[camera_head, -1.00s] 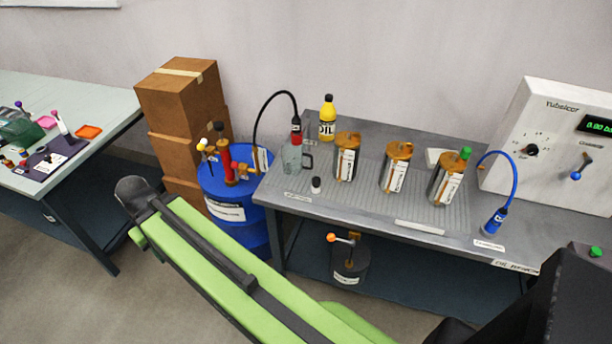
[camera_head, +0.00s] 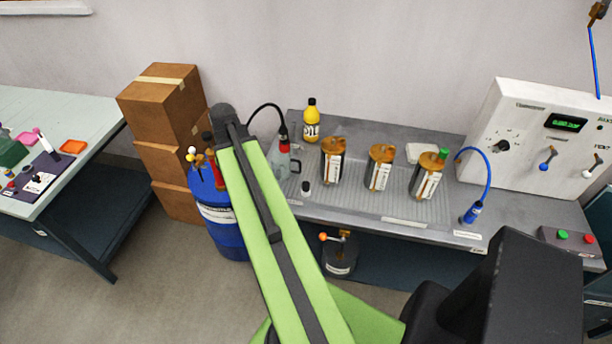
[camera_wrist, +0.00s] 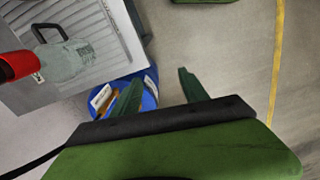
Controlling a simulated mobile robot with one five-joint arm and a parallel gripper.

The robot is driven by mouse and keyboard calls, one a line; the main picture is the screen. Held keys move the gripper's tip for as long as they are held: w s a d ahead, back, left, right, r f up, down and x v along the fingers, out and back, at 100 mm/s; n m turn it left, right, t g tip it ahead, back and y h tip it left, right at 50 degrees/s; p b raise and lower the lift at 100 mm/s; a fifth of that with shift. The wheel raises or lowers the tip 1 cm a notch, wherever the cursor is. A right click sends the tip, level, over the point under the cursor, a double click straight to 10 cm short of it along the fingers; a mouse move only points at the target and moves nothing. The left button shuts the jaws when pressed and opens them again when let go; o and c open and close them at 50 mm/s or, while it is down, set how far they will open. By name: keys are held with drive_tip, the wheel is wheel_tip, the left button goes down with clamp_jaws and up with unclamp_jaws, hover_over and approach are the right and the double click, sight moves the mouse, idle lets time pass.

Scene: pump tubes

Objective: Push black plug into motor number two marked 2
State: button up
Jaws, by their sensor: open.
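A small white piece with a black top, seemingly the black plug (camera_head: 305,188), stands on the grey bench in front of the glass jug. Three orange-topped motors stand in a row on the bench: left (camera_head: 332,162), middle (camera_head: 380,168) and right (camera_head: 428,176). A green plug (camera_head: 443,154) sits on top of the right motor. The motors' labels are too small to read, so I cannot tell which is marked 2. My gripper (camera_wrist: 158,88) is open and empty in the wrist view, over the floor beside the blue barrel. Neither plug nor motors show there.
The glass jug (camera_wrist: 66,62) and a red nozzle (camera_wrist: 18,66) are at the wrist view's left. The blue barrel (camera_head: 222,232) stands left of the grey bench (camera_head: 400,215). A yellow oil bottle (camera_head: 311,122), blue hose (camera_head: 489,170) and control box (camera_head: 525,130) surround the motors.

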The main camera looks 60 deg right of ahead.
drive_tip(key=s+d+r+p, duration=0.3)
drive_tip(key=s+d+r, duration=0.2)
drive_tip(key=s+d, duration=0.55)
drive_tip(key=r+n+p, duration=0.1)
drive_tip(key=r, duration=0.1)
hover_over(306, 184)
wheel_tip(306, 184, down, 18)
drive_tip(key=b, duration=1.7)
drive_tip(key=shift+d+f+b, duration=0.1)
drive_tip(key=shift+f+b, duration=0.1)
drive_tip(key=shift+b, duration=0.1)
drive_tip(key=shift+r, duration=0.2)
drive_tip(key=shift+c, duration=0.3)
clamp_jaws()
